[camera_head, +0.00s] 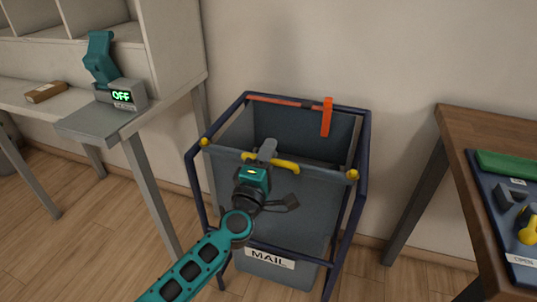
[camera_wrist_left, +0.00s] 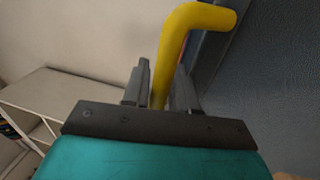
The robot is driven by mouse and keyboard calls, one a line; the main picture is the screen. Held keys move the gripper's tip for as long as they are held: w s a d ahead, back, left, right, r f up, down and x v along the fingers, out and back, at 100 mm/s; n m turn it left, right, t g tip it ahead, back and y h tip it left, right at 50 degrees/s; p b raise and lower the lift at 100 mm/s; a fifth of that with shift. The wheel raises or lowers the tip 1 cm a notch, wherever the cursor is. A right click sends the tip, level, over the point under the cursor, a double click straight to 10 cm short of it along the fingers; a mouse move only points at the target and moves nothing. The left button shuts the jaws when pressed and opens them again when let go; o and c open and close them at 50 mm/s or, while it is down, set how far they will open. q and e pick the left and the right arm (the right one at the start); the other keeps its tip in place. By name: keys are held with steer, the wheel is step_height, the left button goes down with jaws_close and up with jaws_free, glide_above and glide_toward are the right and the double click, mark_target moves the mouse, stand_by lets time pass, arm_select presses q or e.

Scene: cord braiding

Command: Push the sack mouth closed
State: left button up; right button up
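The grey-blue mail sack (camera_head: 300,215) hangs in a dark blue tubular frame (camera_head: 359,140). Its mouth is open, and I see down inside it. A front bar with yellow end knobs (camera_head: 352,175) crosses the mouth's front edge and carries a bent yellow handle (camera_head: 287,165). My left gripper (camera_head: 266,150) is at this handle. In the left wrist view the handle (camera_wrist_left: 172,55) passes between the two fingers, which sit close against both sides. An orange-red strap with a hanging tab (camera_head: 327,118) lies along the back rail. My right gripper is not in view.
A pale desk (camera_head: 95,125) with pigeonholes stands at left, with a teal device (camera_head: 100,58), a display reading OFF and a brown packet (camera_head: 45,92). A wooden table (camera_head: 460,150) with a blue board stands at right. The wall is close behind the frame.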

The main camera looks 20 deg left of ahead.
arm_select(q)
steer(key=shift+c, duration=0.3)
jaws_close()
